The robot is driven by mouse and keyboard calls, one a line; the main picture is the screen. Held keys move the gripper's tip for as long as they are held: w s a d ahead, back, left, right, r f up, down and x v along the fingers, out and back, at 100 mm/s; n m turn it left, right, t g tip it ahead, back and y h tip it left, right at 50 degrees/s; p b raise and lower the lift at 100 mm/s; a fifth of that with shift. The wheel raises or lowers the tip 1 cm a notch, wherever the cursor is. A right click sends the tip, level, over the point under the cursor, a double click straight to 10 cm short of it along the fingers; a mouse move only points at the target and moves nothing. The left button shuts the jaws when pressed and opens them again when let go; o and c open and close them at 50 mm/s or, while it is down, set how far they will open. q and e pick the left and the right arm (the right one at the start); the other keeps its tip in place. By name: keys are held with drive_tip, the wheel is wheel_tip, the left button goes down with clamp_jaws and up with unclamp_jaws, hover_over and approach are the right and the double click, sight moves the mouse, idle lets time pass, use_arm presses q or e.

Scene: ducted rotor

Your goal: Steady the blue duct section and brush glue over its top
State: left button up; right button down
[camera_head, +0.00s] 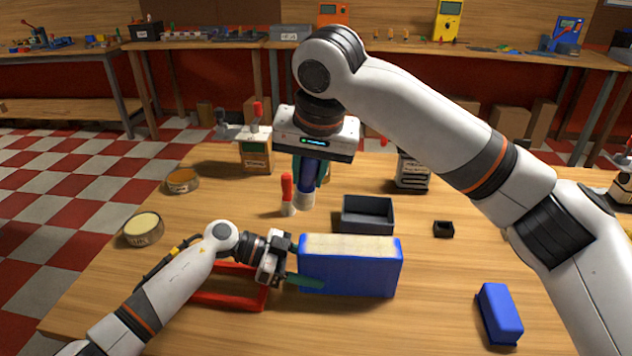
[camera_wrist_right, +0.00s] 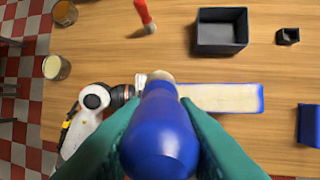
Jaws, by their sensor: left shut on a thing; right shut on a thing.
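The blue duct section (camera_head: 350,272) stands on the table with a pale, cream-coloured top (camera_head: 350,246). Its top also shows in the right wrist view (camera_wrist_right: 222,98). My left gripper (camera_head: 303,280) is shut on its left end, one teal finger lying along the front face. My right gripper (camera_head: 310,174) is shut on a brush with a blue handle (camera_wrist_right: 160,132), bristles pointing down. The pale bristles (camera_head: 304,201) appear above and behind the left end of the duct section in the head view, apart from its top. The wrist view partly hides the bristle tip behind the handle.
A black tray (camera_head: 367,216) and small black box (camera_head: 443,229) lie behind the duct section. A red-handled tool (camera_head: 287,190) stands near the brush. A red frame (camera_head: 215,300) lies under my left arm. Jars (camera_head: 143,231) stand left; a blue block (camera_head: 499,314) lies right.

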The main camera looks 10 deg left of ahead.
idle(0.3)
use_arm(q)
drive_tip(key=o, duration=1)
